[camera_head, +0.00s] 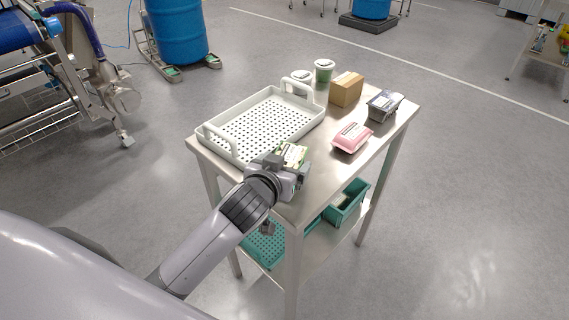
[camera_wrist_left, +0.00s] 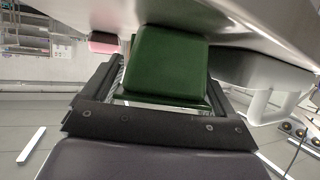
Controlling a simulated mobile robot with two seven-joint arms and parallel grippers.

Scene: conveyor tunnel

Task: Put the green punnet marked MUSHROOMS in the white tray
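The green punnet (camera_head: 292,153) with a pale printed top is at the table's near edge, just right of the white tray's near corner. My left gripper (camera_head: 283,166) is at the punnet. In the left wrist view the dark green punnet (camera_wrist_left: 168,62) sits between the two dark fingers (camera_wrist_left: 160,105), which close on its rim. Whether its base touches the table is not clear. The white tray (camera_head: 233,153) is perforated, has two raised handles and is empty. It shows in part in the left wrist view (camera_wrist_left: 262,100). My right gripper is not in view.
A pink punnet (camera_head: 351,138), a dark blue punnet (camera_head: 384,105), a cardboard box (camera_head: 346,89) and two lidded tubs (camera_head: 324,71) stand along the table's right and far side. Green crates (camera_head: 346,203) are on the lower shelf.

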